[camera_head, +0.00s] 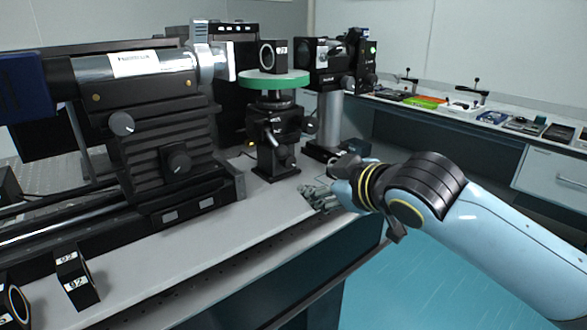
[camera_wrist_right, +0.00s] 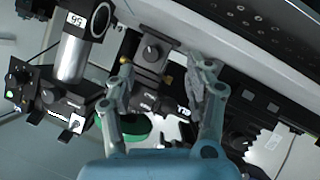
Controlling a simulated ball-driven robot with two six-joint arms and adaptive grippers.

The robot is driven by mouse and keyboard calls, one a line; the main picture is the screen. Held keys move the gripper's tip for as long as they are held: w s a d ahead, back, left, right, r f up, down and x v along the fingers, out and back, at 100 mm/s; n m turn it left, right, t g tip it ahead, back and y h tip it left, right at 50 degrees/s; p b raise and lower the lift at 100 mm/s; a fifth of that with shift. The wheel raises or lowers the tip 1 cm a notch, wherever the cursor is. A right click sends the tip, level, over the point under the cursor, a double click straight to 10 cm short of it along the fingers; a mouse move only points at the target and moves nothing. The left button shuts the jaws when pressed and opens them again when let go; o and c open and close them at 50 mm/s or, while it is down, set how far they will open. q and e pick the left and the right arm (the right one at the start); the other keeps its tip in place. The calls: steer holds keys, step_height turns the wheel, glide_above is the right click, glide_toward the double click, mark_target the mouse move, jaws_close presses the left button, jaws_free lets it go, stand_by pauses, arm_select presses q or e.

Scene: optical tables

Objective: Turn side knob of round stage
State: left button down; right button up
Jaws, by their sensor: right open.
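The round stage (camera_head: 274,82) has a green disc top on a black post mount (camera_head: 277,140), and a black ring marked with a label stands on the disc. A small dark side knob (camera_head: 310,124) sits at the right of the mount, and a silvery lever shows low on its front. My right gripper (camera_head: 314,194) is open and empty, in front and to the right of the mount, low near the table edge. In the right wrist view, the green disc (camera_wrist_right: 137,138) is partly hidden behind my open fingers (camera_wrist_right: 158,72). My left gripper is out of view.
A large black optical device (camera_head: 160,140) with silver knobs fills the left of the table. A post with black optics (camera_head: 328,122) stands right of the stage. Labelled blocks (camera_head: 76,278) stand at the front left. The table front strip (camera_head: 215,250) is clear.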

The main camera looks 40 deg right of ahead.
mark_target(291, 163)
steer(key=shift+w+d+r+n+t, duration=0.15)
steer(key=shift+w+r+t, duration=0.15)
steer(key=shift+w+r, duration=0.3)
steer(key=shift+w+d+r+n+t, duration=0.15)
steer(key=shift+w+r+t, duration=0.2)
steer(key=shift+w, duration=0.3)
steer(key=x, duration=1)
steer(key=shift+w+f+b, duration=0.15)
steer(key=shift+b, duration=0.2)
steer(key=shift+c, duration=0.4)
jaws_close()
steer(key=shift+y+p, duration=0.3)
steer(key=shift+p, duration=0.7)
steer(key=shift+m, duration=0.4)
steer(key=shift+o, duration=0.4)
jaws_free()
